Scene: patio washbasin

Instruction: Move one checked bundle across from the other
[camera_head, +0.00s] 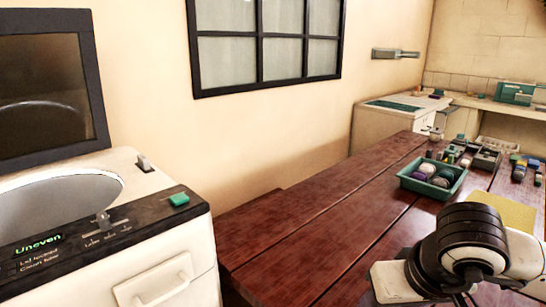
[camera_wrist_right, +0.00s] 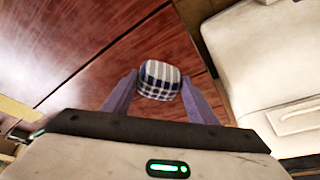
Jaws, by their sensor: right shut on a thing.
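In the right wrist view my right gripper (camera_wrist_right: 158,98) is shut on a blue-and-white checked bundle (camera_wrist_right: 160,78), held between its two purple-grey fingers. It is above the dark red wooden boards, beside the white front of the washing machine. The white top-loading machine (camera_head: 165,250) stands at the left in the head view, its dark lid (camera_head: 45,85) raised and its round tub opening (camera_head: 65,205) uncovered. Its panel (camera_head: 40,242) lights up green with "Uneven" and smaller lines. The other bundle is not visible; most of the tub's inside is hidden. My left gripper is out of view.
The long wooden table (camera_head: 330,220) is clear in its near middle. A teal tray (camera_head: 432,180) of rolled items sits at its right, with small things and a crate (camera_head: 485,158) beyond. My right arm covers the lower right.

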